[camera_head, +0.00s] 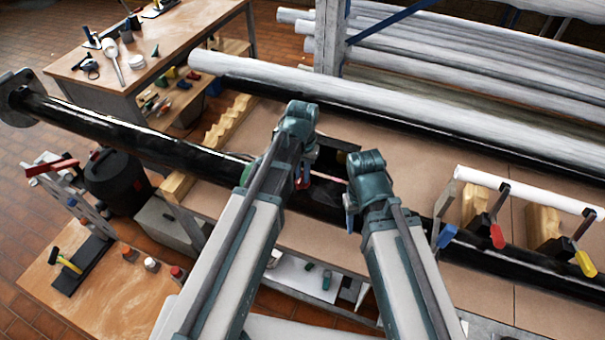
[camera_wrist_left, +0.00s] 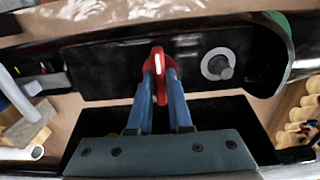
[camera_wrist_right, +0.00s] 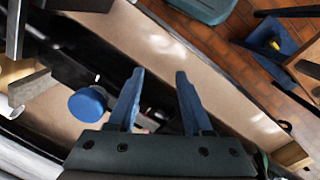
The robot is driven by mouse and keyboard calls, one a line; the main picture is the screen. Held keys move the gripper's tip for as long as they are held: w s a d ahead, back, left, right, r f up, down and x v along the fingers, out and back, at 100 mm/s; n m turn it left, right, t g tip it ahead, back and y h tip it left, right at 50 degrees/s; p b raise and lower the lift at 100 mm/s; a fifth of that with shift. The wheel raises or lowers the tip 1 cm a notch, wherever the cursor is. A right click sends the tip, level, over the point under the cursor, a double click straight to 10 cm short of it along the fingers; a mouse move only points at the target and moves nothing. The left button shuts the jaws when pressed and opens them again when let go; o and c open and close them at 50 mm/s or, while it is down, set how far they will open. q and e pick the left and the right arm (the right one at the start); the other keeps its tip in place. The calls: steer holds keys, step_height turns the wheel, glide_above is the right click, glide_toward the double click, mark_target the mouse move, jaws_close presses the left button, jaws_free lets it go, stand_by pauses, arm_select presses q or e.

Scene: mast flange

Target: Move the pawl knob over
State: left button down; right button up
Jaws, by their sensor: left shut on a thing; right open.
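A red knob (camera_wrist_left: 162,62), which looks like the pawl knob, stands at a dark plate (camera_wrist_left: 115,72) in the left wrist view. My left gripper (camera_wrist_left: 160,78) is shut on it, one blue finger on each side. In the head view, my left gripper (camera_head: 303,180) is at the black mast (camera_head: 130,134), and the knob is mostly hidden there. My right gripper (camera_wrist_right: 155,75) is open with nothing between its fingers. In the head view, my right gripper (camera_head: 349,218) is to the right of the left one. A round blue knob (camera_wrist_right: 88,106) shows left of its fingers.
A grey round fitting (camera_wrist_left: 217,65) sits right of the red knob. Clamps with a red handle (camera_head: 497,236) and a yellow handle (camera_head: 585,263) stand at the right. A wooden bench (camera_head: 118,285) is at lower left. White pipes (camera_head: 420,100) lie behind.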

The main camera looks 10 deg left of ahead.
mark_target(302, 175)
arm_select(q)
steer(key=c, duration=0.8)
jaws_free()
steer(key=shift+c, duration=0.2)
steer(key=shift+r, duration=0.15)
step_height(302, 175, up, 14)
steer(key=p, duration=1.4)
steer(key=shift+f, duration=0.2)
steer(key=shift+f, duration=0.1)
steer(key=s+d+f+b, duration=0.2)
steer(key=s+f+b, duration=0.4)
steer(key=f+b, duration=0.2)
steer(key=s+d+f+m+y+b, duration=0.1)
steer(key=s+d+f+b, duration=0.2)
steer(key=s+f+b, duration=0.4)
steer(key=shift+s+d+f+b, duration=0.3)
steer(key=shift+f+b, duration=0.6)
steer(key=shift+b, duration=0.2)
